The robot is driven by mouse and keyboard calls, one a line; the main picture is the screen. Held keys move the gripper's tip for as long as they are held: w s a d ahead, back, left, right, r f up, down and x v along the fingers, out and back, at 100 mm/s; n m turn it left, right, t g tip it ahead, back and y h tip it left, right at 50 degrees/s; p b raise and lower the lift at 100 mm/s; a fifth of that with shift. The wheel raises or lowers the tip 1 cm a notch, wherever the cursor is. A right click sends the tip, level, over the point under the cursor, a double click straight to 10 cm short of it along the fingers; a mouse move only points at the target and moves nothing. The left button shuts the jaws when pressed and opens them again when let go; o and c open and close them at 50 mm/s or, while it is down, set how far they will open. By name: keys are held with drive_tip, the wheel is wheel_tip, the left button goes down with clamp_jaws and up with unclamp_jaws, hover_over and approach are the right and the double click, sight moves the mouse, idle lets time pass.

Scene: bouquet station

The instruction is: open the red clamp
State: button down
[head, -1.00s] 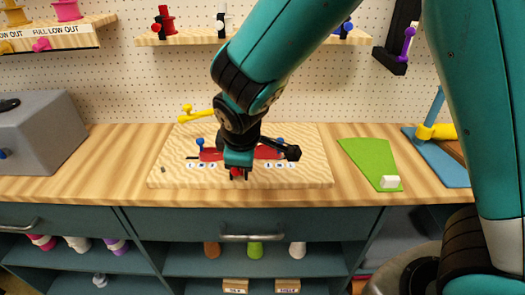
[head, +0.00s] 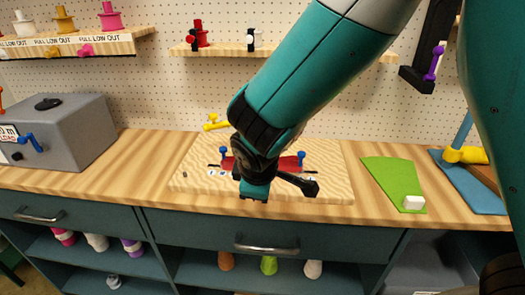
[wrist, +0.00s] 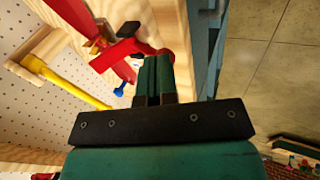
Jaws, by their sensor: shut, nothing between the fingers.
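The red clamp (head: 289,163) is on a pale wooden board (head: 325,190) in the head view, with blue knobs (head: 301,157) at both ends. My wrist hides its middle. In the wrist view a red lever-like part (wrist: 122,52) lies just beyond my fingertips, and its round end is partly behind them. My gripper (head: 254,198) is over the board's front edge; in the wrist view (wrist: 154,60) its fingers are together with nothing between them. I cannot tell whether they touch the red part.
A yellow handle (head: 216,125) rises behind the board. A blue board (head: 470,185) lies farther right. Bare counter (head: 140,170) is free left of the board.

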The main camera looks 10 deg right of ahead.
idle(0.3)
drive_tip(key=s+d+p+v, duration=0.1)
drive_tip(key=p+v, duration=0.1)
drive_tip(key=v, duration=1)
drive_tip(key=shift+s+a, duration=0.2)
drive_tip(key=shift+a, duration=0.15)
